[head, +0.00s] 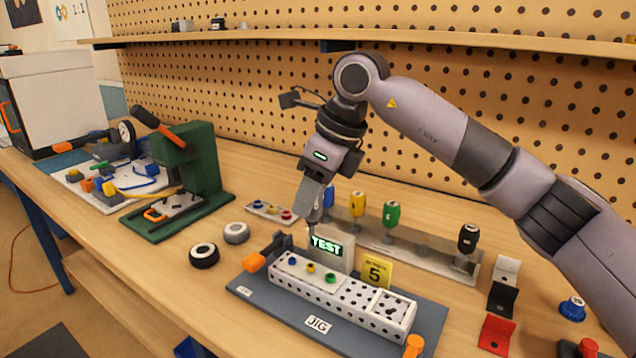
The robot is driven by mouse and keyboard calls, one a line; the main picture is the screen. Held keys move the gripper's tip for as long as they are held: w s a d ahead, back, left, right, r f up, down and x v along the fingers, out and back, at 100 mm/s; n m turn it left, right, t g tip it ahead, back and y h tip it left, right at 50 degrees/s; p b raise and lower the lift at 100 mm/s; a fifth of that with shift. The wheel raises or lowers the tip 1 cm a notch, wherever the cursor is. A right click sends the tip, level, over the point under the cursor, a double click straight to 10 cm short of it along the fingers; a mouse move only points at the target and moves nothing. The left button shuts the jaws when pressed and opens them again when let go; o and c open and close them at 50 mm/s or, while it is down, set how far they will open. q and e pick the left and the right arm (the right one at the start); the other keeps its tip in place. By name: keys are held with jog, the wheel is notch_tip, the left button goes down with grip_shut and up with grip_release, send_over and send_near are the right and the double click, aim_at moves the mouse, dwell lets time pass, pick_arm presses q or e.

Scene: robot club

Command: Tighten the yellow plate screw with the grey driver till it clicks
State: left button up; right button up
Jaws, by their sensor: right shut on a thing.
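My right gripper (314,205) reaches in from the right, pointing down above the jig. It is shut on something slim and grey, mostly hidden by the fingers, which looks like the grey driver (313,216). The white perforated plate (350,298) lies on the dark jig base (428,322). The gripper is above and behind the yellow screw. I cannot tell whether the driver's tip touches anything. My left gripper is out of view.
A lit TEST display (327,246) and a yellow card marked 5 (376,272) stand behind the plate. A driver rack (430,256) holds blue, yellow, green and black drivers. An orange-handled clamp (254,262) is at the plate's left end. A green press (200,165) stands left.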

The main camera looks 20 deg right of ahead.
aim_at(310, 224)
jog(key=shift+s+a+f, duration=0.1)
jog(key=shift+a+f, duration=0.05)
jog(key=shift+a, duration=0.05)
jog(key=shift+f+b, duration=0.95)
jog(key=shift+f, duration=0.1)
notch_tip(310, 224, down, 2)
jog(key=shift+f+b, duration=0.1)
jog(key=shift+b, duration=0.8)
jog(key=shift+f+b, duration=0.35)
jog(key=shift+f, duration=0.1)
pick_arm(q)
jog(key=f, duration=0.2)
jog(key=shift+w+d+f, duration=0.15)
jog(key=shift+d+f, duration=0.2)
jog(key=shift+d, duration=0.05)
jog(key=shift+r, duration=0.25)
pick_arm(e)
jog(key=shift+f, duration=0.15)
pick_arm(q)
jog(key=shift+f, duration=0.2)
pick_arm(e)
jog(key=shift+f, duration=0.3)
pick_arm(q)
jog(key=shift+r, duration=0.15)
pick_arm(e)
jog(key=o, duration=1)
